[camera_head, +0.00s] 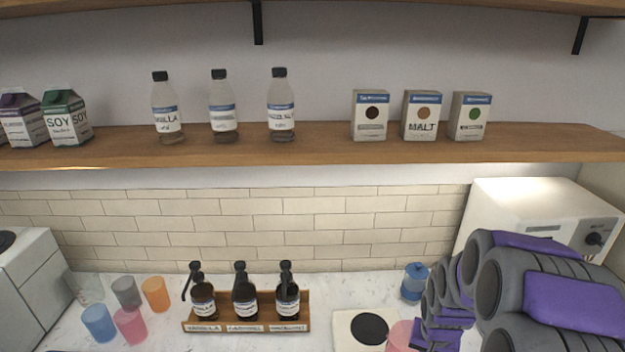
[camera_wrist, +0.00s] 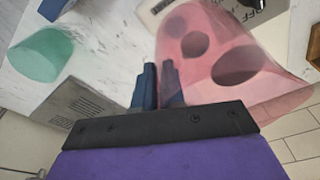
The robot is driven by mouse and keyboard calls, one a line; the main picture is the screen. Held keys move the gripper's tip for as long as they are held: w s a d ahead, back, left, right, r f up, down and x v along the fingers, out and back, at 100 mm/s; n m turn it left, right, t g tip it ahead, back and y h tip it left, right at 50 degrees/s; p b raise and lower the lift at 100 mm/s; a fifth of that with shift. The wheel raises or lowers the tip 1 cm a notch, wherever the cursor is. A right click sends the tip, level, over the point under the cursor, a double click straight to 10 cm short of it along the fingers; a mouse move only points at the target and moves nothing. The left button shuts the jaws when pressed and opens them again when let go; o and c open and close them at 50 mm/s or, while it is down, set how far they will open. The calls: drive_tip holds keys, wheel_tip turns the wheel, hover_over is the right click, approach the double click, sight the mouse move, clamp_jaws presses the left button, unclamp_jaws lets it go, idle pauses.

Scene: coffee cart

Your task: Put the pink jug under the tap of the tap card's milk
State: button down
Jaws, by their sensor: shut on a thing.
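The pink jug (camera_wrist: 215,75) is see-through and fills the upper right of the wrist view, tilted in the picture. My gripper (camera_wrist: 159,76) is shut on its near left edge; whether that is wall or handle I cannot tell. In the head view a pink piece of the jug (camera_head: 401,336) shows at the bottom, left of my arm, and my fingertips are hidden there. A grey panel with small print (camera_wrist: 85,102) lies left of the fingers in the wrist view; its text is unreadable. I cannot make out a tap or a milk label.
A green cup (camera_wrist: 43,55) stands left in the wrist view. A blue jar (camera_head: 414,283) and a board with a black disc (camera_head: 348,318) are near the jug. Pump bottles stand in a wooden rack (camera_head: 248,325). A white machine (camera_head: 530,205) stands behind my arm.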

drive_tip(key=w+a+r+n, duration=0.1)
drive_tip(key=w+a+n, duration=0.4)
drive_tip(key=w+a, duration=0.4)
drive_tip(key=a, duration=0.4)
drive_tip(key=shift+w+a+y, duration=0.3)
drive_tip(key=shift+y, duration=0.1)
drive_tip(key=shift+a, duration=0.2)
